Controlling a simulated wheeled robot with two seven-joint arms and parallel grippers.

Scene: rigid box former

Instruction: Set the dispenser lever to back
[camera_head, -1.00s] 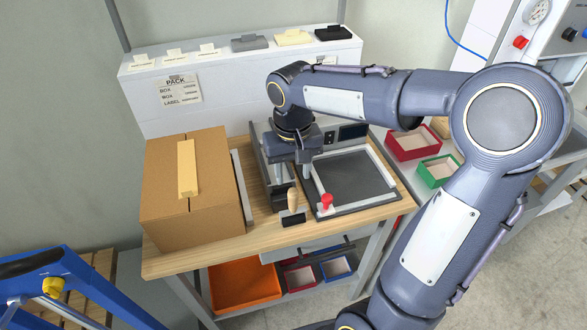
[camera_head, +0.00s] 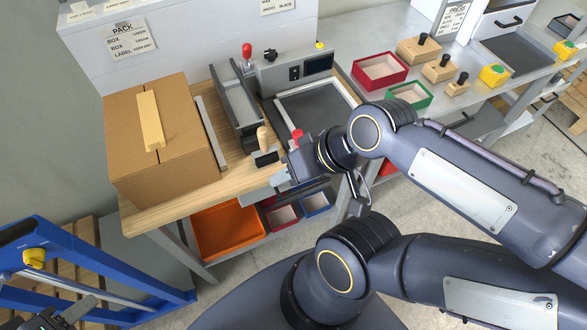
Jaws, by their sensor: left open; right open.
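The dispenser (camera_head: 240,105) is a grey railed unit on the wooden bench. A lever with a red knob (camera_head: 247,50) stands up at its far end. A second red knob (camera_head: 297,135) shows at the near corner of the dark framed plate (camera_head: 310,98), partly behind my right gripper. My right gripper (camera_head: 284,174) is open at the bench's front edge, nearer than the dispenser and apart from the far lever; its fingers are small and partly hidden. My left gripper (camera_head: 64,314) is open at the bottom left edge, partly cut off, far from the bench.
A taped cardboard box (camera_head: 185,150) stands left of the dispenser. A wooden-handled stamp (camera_head: 263,140) sits near the front edge. Red (camera_head: 380,70) and green (camera_head: 410,95) bins lie right. A blue frame (camera_head: 90,265) stands lower left. An orange bin (camera_head: 225,230) is below the bench.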

